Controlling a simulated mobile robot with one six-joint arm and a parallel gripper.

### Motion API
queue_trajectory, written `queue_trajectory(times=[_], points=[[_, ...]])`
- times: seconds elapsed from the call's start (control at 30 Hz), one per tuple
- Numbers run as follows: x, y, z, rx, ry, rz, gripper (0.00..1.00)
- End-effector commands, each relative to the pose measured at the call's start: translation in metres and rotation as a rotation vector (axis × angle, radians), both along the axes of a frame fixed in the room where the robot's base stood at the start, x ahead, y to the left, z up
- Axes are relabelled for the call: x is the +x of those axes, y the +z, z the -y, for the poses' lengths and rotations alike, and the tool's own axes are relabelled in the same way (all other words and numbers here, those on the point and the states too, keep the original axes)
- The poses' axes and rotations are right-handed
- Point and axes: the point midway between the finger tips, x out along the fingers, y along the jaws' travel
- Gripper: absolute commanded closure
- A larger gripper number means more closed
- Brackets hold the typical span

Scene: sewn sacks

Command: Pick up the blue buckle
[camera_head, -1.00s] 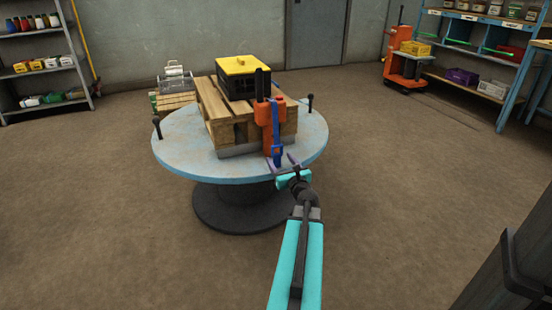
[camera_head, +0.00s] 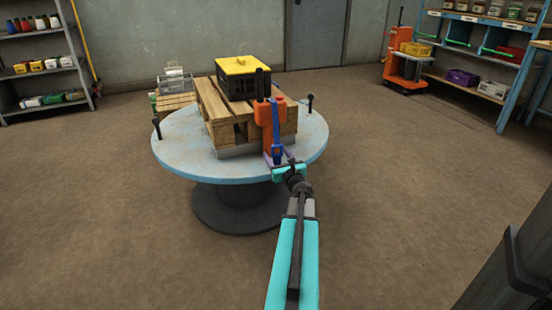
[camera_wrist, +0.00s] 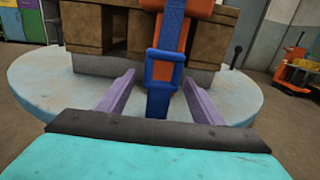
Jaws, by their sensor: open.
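The blue buckle (camera_wrist: 162,70) is a rectangular frame on a blue strap, hanging down the front of an orange sewn piece (camera_head: 265,115) at the edge of a wooden pallet. In the wrist view, it sits between and just beyond the tips of my gripper (camera_wrist: 158,82). The purple fingers are spread apart on either side of the strap's lower end, with nothing held. In the head view, my gripper (camera_head: 285,160) is at the front of the round table, close to the strap, and partly hides its lower end.
The pallet (camera_head: 212,108) stands on a round pale-blue table (camera_head: 180,150) and carries a black crate with a yellow lid (camera_head: 244,65). Short dark posts (camera_head: 310,103) stand at the table's rim.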

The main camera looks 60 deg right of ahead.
Motion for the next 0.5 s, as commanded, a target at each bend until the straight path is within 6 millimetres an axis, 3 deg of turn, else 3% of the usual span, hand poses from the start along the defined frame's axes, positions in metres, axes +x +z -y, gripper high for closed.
queue_trajectory(times=[0.3,0.5], points=[[0.026,0.000,0.020,-0.001,0.001,0.000,0.39],[0.031,0.000,0.023,-0.001,0.000,-0.001,0.39]])
